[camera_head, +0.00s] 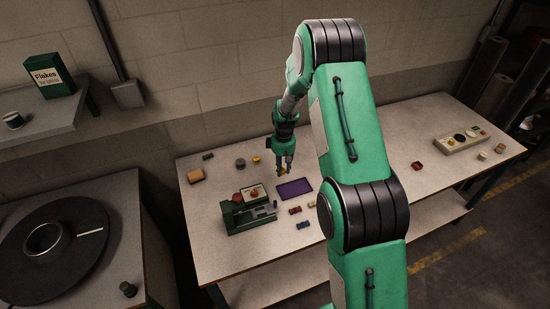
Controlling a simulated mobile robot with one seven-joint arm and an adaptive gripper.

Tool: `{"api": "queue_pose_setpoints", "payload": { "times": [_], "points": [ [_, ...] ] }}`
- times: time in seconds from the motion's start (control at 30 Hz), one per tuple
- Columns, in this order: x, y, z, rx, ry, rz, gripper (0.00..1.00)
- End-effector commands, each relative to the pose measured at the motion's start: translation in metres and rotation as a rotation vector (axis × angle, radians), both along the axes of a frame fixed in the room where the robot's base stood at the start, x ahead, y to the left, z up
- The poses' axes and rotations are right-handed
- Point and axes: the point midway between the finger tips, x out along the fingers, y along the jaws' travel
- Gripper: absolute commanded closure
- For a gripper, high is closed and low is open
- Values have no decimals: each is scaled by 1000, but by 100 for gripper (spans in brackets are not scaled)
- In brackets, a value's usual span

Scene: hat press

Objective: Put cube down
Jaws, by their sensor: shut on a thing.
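A green machine with red knobs (240,215) stands just left of the mat. Small red (295,210) and blue (303,225) pieces lie in front. A control box (460,139) stands far right.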

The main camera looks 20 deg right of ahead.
Motion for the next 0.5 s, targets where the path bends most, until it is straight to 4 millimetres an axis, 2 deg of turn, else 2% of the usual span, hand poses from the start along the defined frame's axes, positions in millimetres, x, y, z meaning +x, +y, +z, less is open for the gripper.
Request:
{"api": "queue_pose_setpoints", "payload": {
  "times": [0.27, 0.5],
  "points": [
    [14, -2, -1, 0, -1, 1, 85],
    [45, -8, -5, 0, 0, 1, 85]
  ]
}}
